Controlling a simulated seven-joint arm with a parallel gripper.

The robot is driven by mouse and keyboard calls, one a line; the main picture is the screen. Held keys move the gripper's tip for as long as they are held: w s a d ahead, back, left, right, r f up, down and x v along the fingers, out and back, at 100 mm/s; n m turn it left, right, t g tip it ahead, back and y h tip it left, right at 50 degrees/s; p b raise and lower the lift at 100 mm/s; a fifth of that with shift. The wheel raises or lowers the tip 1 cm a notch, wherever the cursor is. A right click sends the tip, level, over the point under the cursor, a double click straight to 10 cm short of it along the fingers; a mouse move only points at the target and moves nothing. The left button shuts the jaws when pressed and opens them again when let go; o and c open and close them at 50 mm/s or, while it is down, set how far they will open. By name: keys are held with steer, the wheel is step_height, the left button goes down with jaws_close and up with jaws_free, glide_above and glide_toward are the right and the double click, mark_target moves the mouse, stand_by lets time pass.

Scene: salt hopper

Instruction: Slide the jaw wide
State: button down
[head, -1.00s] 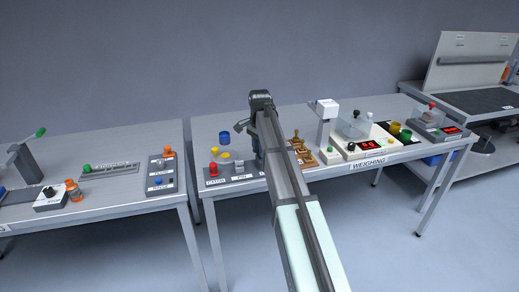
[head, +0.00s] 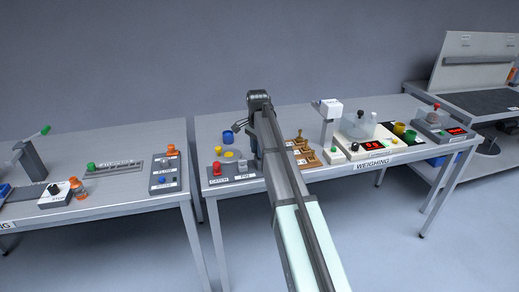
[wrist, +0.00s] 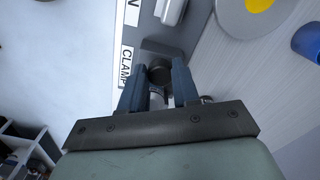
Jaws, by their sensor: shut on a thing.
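My gripper (wrist: 160,78) is low at the CLAMP label (wrist: 126,66) in the wrist view. Its two blue-grey fingers are shut on a dark round knob (wrist: 160,71) beside that label. A grey plate edge lies just beyond the knob. The clamp's jaw itself cannot be made out, as my fingers and palm cover most of it. In the head view my arm hides the knob and the clamp area.
The base labelled CATCH and PIN carries a red knob (head: 217,169). Behind it are a yellow disc (head: 228,154) and a blue cup (head: 228,137). The weighing scale (head: 355,150) stands to the right of my arm. A gap separates the left table.

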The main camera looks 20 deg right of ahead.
steer(key=c, duration=0.8)
jaws_free()
steer(key=shift+a, duration=0.2)
steer(key=shift+r, duration=0.1)
step_height(320, 180, up, 14)
steer(key=shift+f, duration=0.2)
steer(key=s+f+n+g+h, duration=0.1)
steer(key=s+f+n, duration=0.1)
steer(key=s+f, duration=1.05)
steer(key=s+a+f+n+g, duration=0.15)
steer(key=s+f, duration=0.45)
steer(key=f, duration=1.3)
steer(key=s+d+f+n+g+h, duration=0.1)
steer(key=s+f+n+g, duration=0.15)
steer(key=s+f, duration=0.95)
steer(key=s+a+f+n+g+y, duration=0.1)
steer(key=s+a+f+n, duration=0.1)
steer(key=s+f, duration=0.9)
steer(key=s+a+f+n+y, duration=0.1)
steer(key=s+f+n, duration=0.4)
steer(key=s+f, duration=0.6)
steer(key=s+a, duration=0.1)
steer(key=s, duration=0.4)
steer(key=shift+g, duration=0.4)
